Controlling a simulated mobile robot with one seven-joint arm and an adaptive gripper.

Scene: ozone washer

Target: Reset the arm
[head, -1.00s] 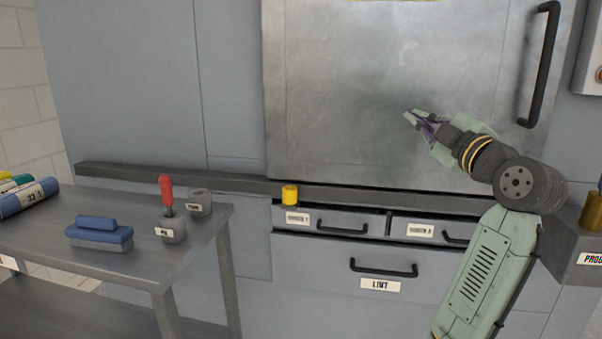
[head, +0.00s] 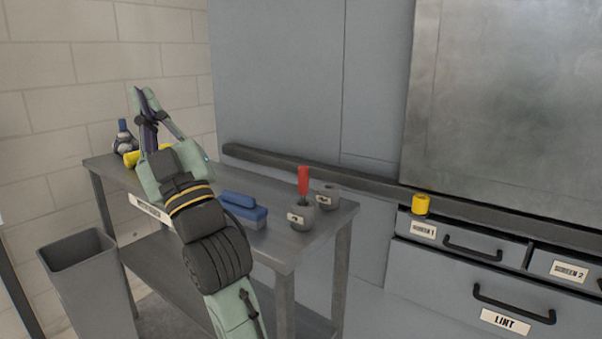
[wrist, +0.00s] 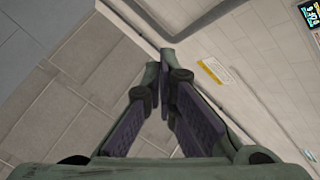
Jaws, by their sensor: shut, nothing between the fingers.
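My gripper (head: 145,98) is raised at the left of the head view, in front of the far end of the grey metal table (head: 283,257). Its fingers point up and are shut with nothing between them. In the wrist view the gripper (wrist: 164,55) shows its purple-padded fingers meeting at the tips, against tiled floor and a pale wall. My arm hides part of the table top and front edge.
The table carries a blue brush (head: 243,210), a grey holder (head: 303,217) with a red-handled tool (head: 303,180), a second grey cup (head: 327,196) and a bottle (head: 124,140). A bin (head: 88,285) stands left. The washer (head: 500,110) with drawers and a yellow cap (head: 421,204) is at right.

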